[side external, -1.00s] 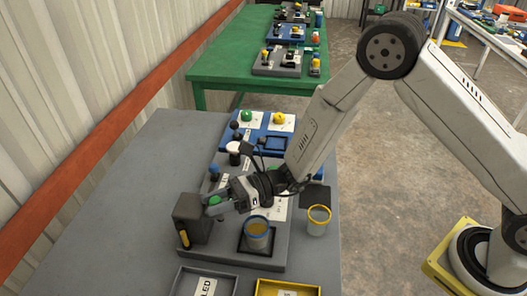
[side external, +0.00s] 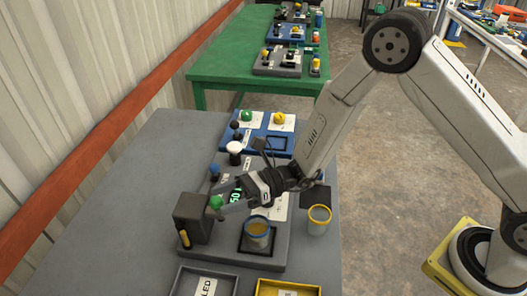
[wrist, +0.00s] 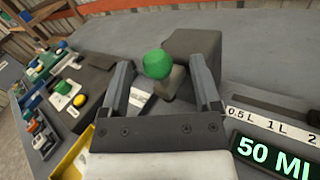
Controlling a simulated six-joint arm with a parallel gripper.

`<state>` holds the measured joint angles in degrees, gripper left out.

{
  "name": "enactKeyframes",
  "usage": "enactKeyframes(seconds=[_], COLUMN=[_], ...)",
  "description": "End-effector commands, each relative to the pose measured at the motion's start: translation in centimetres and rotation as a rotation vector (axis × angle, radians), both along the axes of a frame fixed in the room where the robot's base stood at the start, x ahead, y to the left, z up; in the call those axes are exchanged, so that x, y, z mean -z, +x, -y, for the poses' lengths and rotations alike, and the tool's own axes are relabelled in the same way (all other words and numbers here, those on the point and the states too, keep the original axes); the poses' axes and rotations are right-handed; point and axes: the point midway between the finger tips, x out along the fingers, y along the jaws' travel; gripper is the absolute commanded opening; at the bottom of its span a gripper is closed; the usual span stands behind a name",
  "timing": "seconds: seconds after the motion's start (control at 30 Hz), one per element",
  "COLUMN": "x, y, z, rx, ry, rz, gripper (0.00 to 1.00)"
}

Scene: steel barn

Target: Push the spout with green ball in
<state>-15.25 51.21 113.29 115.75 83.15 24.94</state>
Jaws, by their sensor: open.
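The green ball (side external: 216,202) sits on the end of a spout on the right side of a dark dispenser block (side external: 192,213). The spout is mostly hidden by my fingers in the side view. In the wrist view, the green ball (wrist: 157,64) shows between and beyond my two fingers, in front of the dark block (wrist: 192,58). My gripper (side external: 222,204) is open around or just short of the ball; the fingers show spread apart with a gap beside the ball in the wrist view (wrist: 162,82). I cannot tell whether they touch it.
A blue-rimmed cup (side external: 257,232) with yellowish contents stands in a square recess on the grey board. A yellow-rimmed cup (side external: 318,220) stands to its right. A lit display (wrist: 275,155) reads "50 ML". Grey (side external: 180,287) and yellow (side external: 258,291) trays lie in front. Bare table is at left.

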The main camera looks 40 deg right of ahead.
Motion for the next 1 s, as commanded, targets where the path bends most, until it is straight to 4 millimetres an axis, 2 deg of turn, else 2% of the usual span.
enactKeyframes(seconds=[0.2, 0.4, 1.0], x=[0.0, 0.0, -0.1], y=[-0.5, -0.9, -1.4], z=[2.9, 4.6, 5.0], rx=[0.003, 0.001, -0.022], ry=[0.0, 0.0, -0.021], rz=[-0.001, 0.001, 0.01], gripper=[0.81, 0.81, 0.81])
